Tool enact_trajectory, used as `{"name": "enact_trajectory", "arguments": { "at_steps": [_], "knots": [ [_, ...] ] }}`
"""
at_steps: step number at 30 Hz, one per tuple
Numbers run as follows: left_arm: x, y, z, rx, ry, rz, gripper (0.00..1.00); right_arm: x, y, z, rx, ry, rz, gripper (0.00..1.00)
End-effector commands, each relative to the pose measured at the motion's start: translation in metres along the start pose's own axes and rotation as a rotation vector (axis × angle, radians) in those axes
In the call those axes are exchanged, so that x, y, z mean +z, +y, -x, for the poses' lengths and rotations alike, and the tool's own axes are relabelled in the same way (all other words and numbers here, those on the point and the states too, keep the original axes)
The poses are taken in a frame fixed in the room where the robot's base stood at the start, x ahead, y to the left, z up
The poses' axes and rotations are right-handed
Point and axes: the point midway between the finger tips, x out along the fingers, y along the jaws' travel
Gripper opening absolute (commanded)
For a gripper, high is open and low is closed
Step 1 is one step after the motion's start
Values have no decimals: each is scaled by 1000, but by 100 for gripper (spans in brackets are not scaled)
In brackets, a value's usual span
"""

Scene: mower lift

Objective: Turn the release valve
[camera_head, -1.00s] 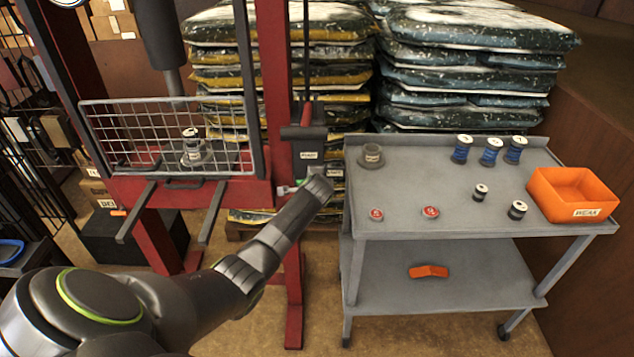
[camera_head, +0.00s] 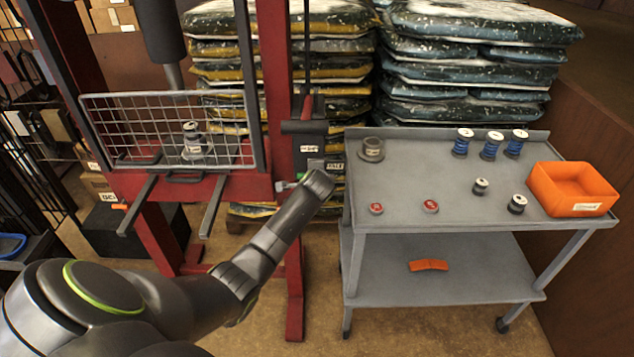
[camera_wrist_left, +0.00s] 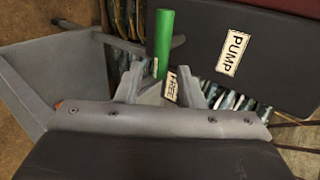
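The release valve shows as a green handle (camera_wrist_left: 163,45) in the left wrist view, beside a small label reading FREE (camera_wrist_left: 171,84). In the head view a bit of green (camera_head: 300,175) shows just beyond my left wrist. My left gripper (camera_wrist_left: 159,76) is open, with a grey finger on each side of the handle's lower end and gaps beside it. I cannot tell whether either finger touches it. In the head view my wrist mostly hides the fingers. The dark pump box (camera_wrist_left: 275,50) bears a PUMP label. My right gripper is not in view.
A red press frame (camera_head: 275,100) with a wire guard (camera_head: 110,125) stands left of the pump. A grey cart (camera_head: 450,262) with spools and an orange bin (camera_head: 570,190) stands close on the right. Stacked bags (camera_head: 480,60) are behind.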

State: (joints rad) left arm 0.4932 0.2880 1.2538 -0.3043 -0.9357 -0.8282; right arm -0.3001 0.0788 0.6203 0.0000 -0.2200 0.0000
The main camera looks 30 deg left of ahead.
Motion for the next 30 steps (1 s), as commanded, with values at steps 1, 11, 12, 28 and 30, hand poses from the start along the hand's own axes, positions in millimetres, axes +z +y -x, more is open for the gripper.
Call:
{"name": "enact_trajectory", "arguments": {
  "at_steps": [1, 11, 12, 28, 30],
  "knots": [
    [0, 0, 7, -1, 2, 1, 35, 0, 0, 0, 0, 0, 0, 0],
    [-1, 0, 52, -1, 2, 2, 35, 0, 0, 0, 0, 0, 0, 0],
    [0, 1, 57, 0, 2, 1, 35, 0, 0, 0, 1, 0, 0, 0],
    [-1, 1, 129, 1, 1, 1, 35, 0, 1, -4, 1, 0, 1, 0],
    [-1, 0, 134, 0, 1, 0, 35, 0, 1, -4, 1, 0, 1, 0]
  ]
}}
